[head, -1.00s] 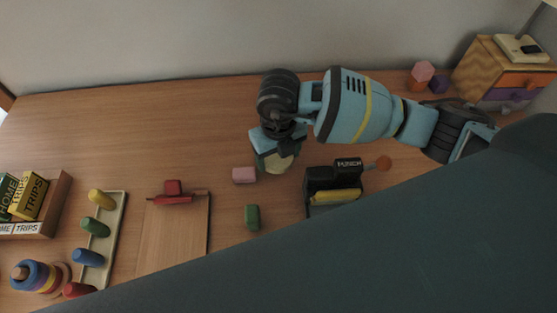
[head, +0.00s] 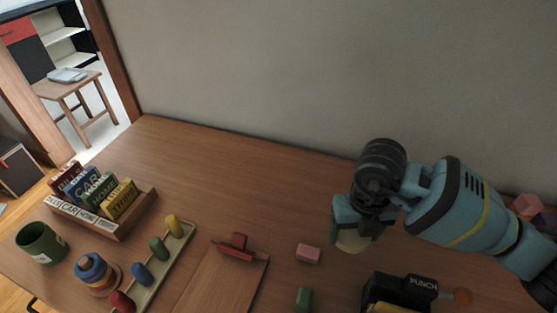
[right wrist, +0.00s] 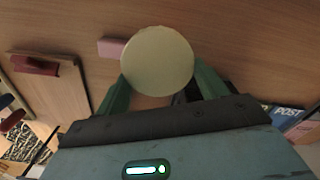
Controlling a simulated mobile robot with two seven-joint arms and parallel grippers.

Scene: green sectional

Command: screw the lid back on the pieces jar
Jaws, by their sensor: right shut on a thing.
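My right gripper (head: 356,222) points down over the desk and is shut on a pale cream round thing, which looks like the lid (head: 350,241). In the right wrist view the lid (right wrist: 157,61) shows as a plain disc, with one green finger of the right gripper (right wrist: 160,88) at each side. I cannot tell whether the jar is under the disc, as the disc and gripper hide what is below. No separate jar shows elsewhere. My left gripper is not in view.
A pink block (head: 308,253) and a green block (head: 303,298) lie left of the gripper. A hole punch (head: 405,290) stands in front. A clipboard (head: 222,280), peg board (head: 160,270), stacking rings (head: 96,273), card box (head: 110,222) and green mug (head: 40,243) fill the left.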

